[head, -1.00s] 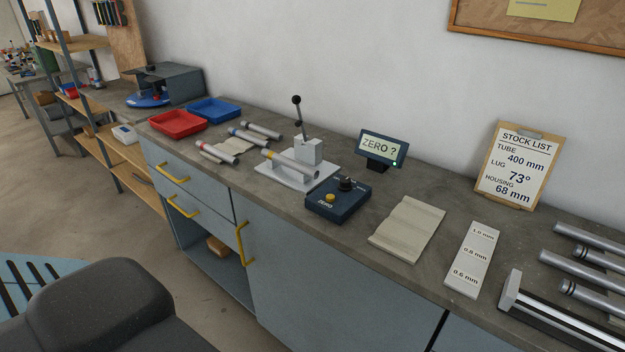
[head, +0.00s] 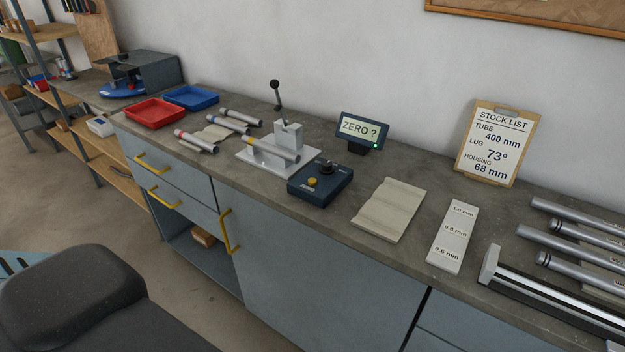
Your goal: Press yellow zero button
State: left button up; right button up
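The yellow zero button (head: 312,182) sits on the front left of a dark blue control box (head: 322,193) on the workbench. A black knob (head: 327,168) stands behind it on the same box. A small display (head: 361,131) behind the box reads "ZERO ?" and has a green light at its lower right. Neither of my grippers is in the head view, and nothing covers the button.
A lever clamp (head: 287,142) holding a tube stands left of the box. A beige grooved pad (head: 390,210) lies to its right, then a white gauge strip (head: 453,236). Red (head: 155,113) and blue (head: 191,97) trays are further left. Several metal tubes lie at the right.

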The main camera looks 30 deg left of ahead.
pick_arm(q)
grip_shut()
dwell(1.4)
